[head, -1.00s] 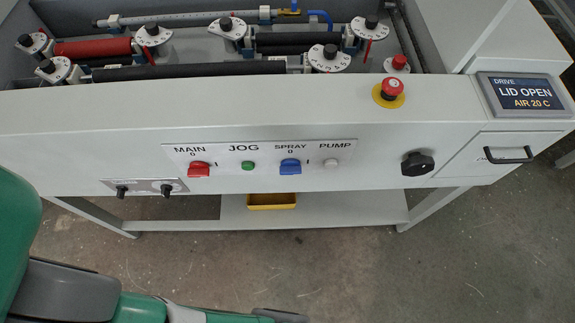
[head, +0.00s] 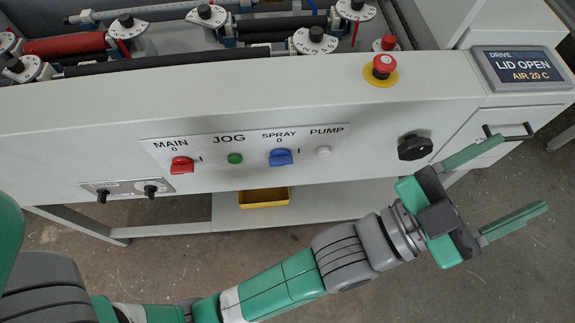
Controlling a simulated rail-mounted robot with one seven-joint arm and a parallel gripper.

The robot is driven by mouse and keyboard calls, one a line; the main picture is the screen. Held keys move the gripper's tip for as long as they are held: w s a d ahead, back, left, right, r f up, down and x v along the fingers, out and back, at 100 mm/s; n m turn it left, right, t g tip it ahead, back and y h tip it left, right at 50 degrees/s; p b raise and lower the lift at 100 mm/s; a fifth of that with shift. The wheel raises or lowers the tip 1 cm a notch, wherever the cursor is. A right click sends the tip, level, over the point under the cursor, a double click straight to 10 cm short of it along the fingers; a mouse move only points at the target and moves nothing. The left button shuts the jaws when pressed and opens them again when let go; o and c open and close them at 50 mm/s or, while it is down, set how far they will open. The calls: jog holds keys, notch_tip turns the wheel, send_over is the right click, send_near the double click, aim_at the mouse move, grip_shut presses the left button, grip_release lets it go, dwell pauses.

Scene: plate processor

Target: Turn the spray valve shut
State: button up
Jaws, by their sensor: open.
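The blue SPRAY switch (head: 281,157) is on the front panel, with a 0 mark above it and an I mark to its right. Its handle looks roughly level. The pale spray pipe (head: 150,12) runs along the top edge of the head view, inside the open machine. The yellow-handled valve on that pipe is cut off by the top edge now. My gripper (head: 522,172) is open and empty, its fingers spread and pointing right. It is in front of the machine's right end, near the drawer handle.
A red emergency button (head: 384,65) stands on the front ledge. A black knob (head: 415,147) and a drawer handle (head: 508,132) stick out on the right. Black and red (head: 65,45) rollers with white dials fill the machine. The DRIVE display (head: 521,68) reads LID OPEN.

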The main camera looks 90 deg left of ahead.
jog(key=s+a+f+n+g+y+b, duration=0.1)
jog(key=s+a+f+n+g+y, duration=0.3)
jog(key=f, duration=0.4)
jog(key=s+a+f+n+g+y+b, duration=0.1)
jog(key=s+a+f+n+g+y, duration=0.2)
jog(key=s+f, duration=0.35)
jog(key=n+g+y+b, duration=0.4)
jog(key=n+g, duration=0.6)
jog(key=g, duration=0.9)
send_near(281, 159)
jog(key=b+x, duration=0.1)
jog(key=x, duration=0.7)
jog(key=shift+y, duration=0.3)
jog(key=shift+f, duration=0.15)
jog(key=c, duration=1)
